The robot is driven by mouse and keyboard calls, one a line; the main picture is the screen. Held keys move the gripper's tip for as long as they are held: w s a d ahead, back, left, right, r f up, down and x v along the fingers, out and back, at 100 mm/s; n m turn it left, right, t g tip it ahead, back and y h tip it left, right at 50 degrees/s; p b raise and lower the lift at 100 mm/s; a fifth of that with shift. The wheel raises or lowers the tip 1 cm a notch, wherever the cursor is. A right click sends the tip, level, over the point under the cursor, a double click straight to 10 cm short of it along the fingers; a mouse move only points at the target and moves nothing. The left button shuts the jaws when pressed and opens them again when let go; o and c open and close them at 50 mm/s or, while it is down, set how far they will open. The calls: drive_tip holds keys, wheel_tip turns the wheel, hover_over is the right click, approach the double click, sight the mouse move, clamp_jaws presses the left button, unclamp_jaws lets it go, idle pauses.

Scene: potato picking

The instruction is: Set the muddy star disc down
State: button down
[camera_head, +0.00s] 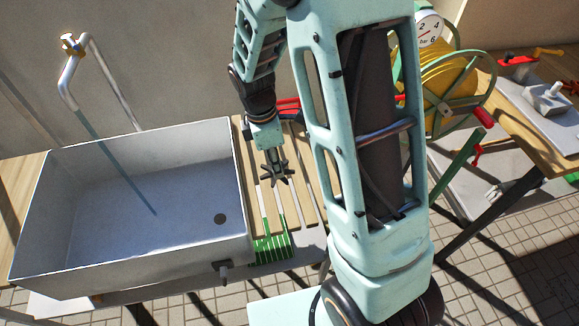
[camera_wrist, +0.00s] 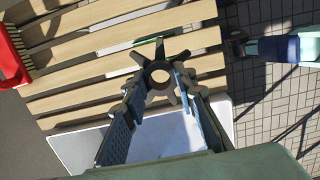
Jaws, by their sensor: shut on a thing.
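The star disc (camera_head: 284,172) is dark grey-brown with several pointed arms and a round centre hole. In the wrist view the star disc (camera_wrist: 145,61) sits between my two fingertips. My gripper (camera_wrist: 158,82) is shut on it, and my gripper (camera_head: 270,158) points down in the head view. The disc is over the slatted wooden bench top (camera_wrist: 95,70), right of the sink. I cannot tell whether it touches the slats. Mud on it is too small to make out.
A grey sink (camera_head: 130,262) with a tap (camera_head: 70,75) stands left. A green ribbed piece (camera_head: 270,249) is at the slats' front. A red brush (camera_wrist: 10,55) lies at the slats' far left in the wrist view. A yellow hose reel (camera_head: 450,80) stands right.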

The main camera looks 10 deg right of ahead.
drive_tip(key=w+d+f, duration=0.1)
drive_tip(key=f, duration=0.1)
drive_tip(key=w+d+f, duration=0.1)
drive_tip(key=d+f, duration=0.1)
drive_tip(key=w+d+f, duration=0.1)
drive_tip(key=f, duration=0.1)
drive_tip(key=shift+w+d+f+p, duration=0.2)
drive_tip(key=shift+w+d+p, duration=0.1)
drive_tip(key=shift+d, duration=0.1)
drive_tip(key=shift+f+p, duration=0.4)
drive_tip(key=shift+f, duration=1.1)
drive_tip(key=shift+f, duration=0.2)
drive_tip(key=c, duration=1.6)
unclamp_jaws()
drive_tip(key=shift+r, duration=0.15)
drive_tip(key=r, duration=0.4)
drive_tip(key=a+r, duration=0.1)
drive_tip(key=r, duration=0.3)
drive_tip(key=r+b, duration=0.1)
drive_tip(key=r, duration=0.3)
drive_tip(key=shift+a, duration=0.25)
